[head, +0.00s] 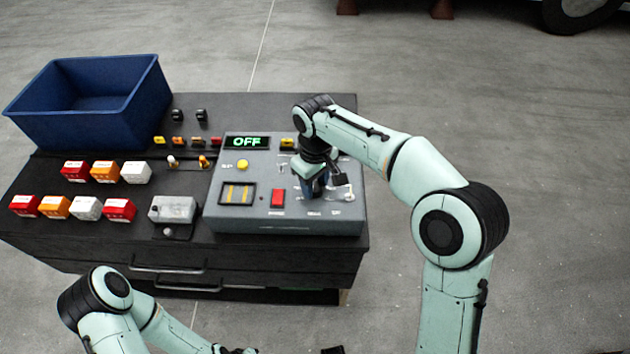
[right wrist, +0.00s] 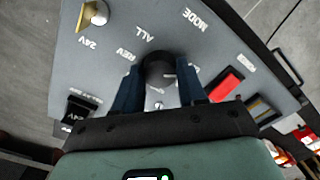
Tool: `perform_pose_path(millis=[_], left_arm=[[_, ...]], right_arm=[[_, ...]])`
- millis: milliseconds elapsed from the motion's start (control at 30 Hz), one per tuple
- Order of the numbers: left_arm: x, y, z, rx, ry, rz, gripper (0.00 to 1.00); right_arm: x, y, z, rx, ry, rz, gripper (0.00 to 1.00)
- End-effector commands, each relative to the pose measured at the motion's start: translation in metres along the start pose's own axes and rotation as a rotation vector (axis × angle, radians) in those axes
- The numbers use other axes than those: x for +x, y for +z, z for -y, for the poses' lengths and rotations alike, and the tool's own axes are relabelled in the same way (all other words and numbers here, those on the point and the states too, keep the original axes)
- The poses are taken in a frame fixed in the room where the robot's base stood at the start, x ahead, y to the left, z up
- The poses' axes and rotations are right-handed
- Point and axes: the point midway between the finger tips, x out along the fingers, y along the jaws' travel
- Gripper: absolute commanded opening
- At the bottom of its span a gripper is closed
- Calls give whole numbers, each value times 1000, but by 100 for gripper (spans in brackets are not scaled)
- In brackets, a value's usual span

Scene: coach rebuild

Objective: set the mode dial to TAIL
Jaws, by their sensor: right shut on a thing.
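The grey control box (head: 235,213) stands on the dark bench, and its display (head: 246,142) reads OFF. My right gripper (head: 316,189) points down onto the box's right part. In the right wrist view, the blue fingers of my right gripper (right wrist: 159,85) are shut on the dark round mode dial (right wrist: 160,68), one on each side. The labels MODE, ALL and REV show around it; the TAIL label is not readable and the dial's pointer cannot be made out. My left arm shows at the bottom of the head view, with its gripper mostly cut off.
The box also bears a red switch (head: 278,198), a yellow lamp (head: 243,165) and a brass-coloured post (right wrist: 95,14) by the 24V label. A blue bin (head: 125,115) stands at the back left. Red, orange and white blocks (head: 105,171) line the bench's left.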

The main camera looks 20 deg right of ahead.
Motion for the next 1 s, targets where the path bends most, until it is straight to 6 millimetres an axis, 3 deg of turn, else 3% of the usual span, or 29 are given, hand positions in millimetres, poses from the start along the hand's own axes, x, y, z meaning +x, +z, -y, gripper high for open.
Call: perform_pose_path(millis=[367,1000], left_arm=[[-9,-2,-4,2,2,-4,0],[-26,-8,-12,5,5,-14,0]], right_arm=[[-1,0,0,158,1,0,10],[-1,0,0,692,1,0,10]])
